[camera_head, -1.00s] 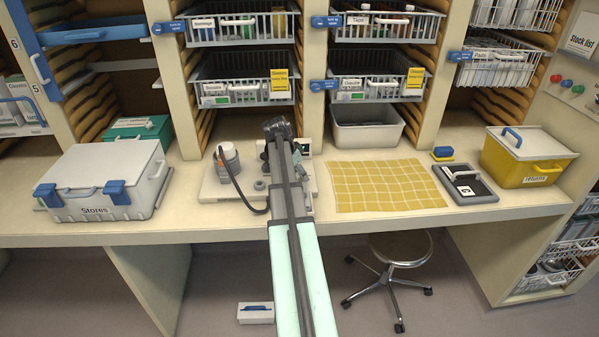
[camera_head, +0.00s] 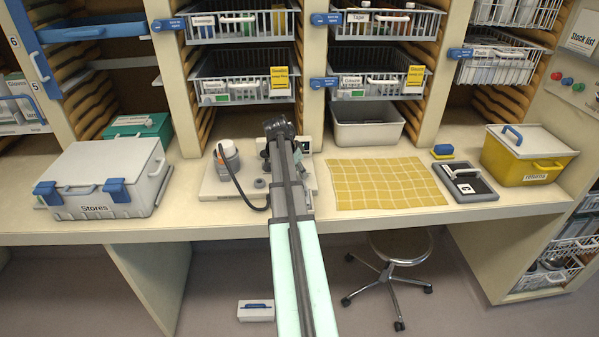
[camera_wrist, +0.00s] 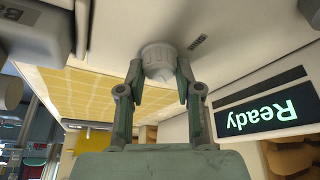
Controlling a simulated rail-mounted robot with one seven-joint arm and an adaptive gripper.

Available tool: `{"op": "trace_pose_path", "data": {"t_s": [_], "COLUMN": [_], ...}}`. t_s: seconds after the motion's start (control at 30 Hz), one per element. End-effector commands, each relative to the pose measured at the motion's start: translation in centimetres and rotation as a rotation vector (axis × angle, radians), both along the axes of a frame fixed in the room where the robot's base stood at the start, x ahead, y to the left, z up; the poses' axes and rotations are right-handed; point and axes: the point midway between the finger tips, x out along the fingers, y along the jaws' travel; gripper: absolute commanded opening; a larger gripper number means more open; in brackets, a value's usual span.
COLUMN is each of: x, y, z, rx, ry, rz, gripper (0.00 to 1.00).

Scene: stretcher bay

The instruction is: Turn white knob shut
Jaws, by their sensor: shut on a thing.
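The white knob (camera_wrist: 157,60) shows in the wrist view as a ribbed round knob on a pale panel. My gripper (camera_wrist: 159,82) is shut on it, with one finger against each side. In the head view my arm reaches over the counter to the device on its white base (camera_head: 218,188), and the arm hides the knob and my fingertips there. A display (camera_wrist: 261,113) reading "Ready" is lit beside the knob in the wrist view and appears upside down. A small dark mark or label (camera_wrist: 199,42) sits on the panel near the knob.
A white jar (camera_head: 228,158) and a dark hose (camera_head: 243,196) are left of my arm. A yellow gridded mat (camera_head: 385,185) lies to the right. A white Stores box (camera_head: 105,180) stands at the left, a yellow returns box (camera_head: 527,160) at the right.

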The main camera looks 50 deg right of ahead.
Motion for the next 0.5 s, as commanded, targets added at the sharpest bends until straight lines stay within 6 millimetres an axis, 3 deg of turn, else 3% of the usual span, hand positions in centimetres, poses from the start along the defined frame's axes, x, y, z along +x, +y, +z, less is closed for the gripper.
{"op": "trace_pose_path", "data": {"t_s": [0.5], "x": [-0.26], "y": [0.07], "z": [-0.2], "rx": [0.0], "ry": [0.0], "rz": [0.399], "gripper": [0.0]}}
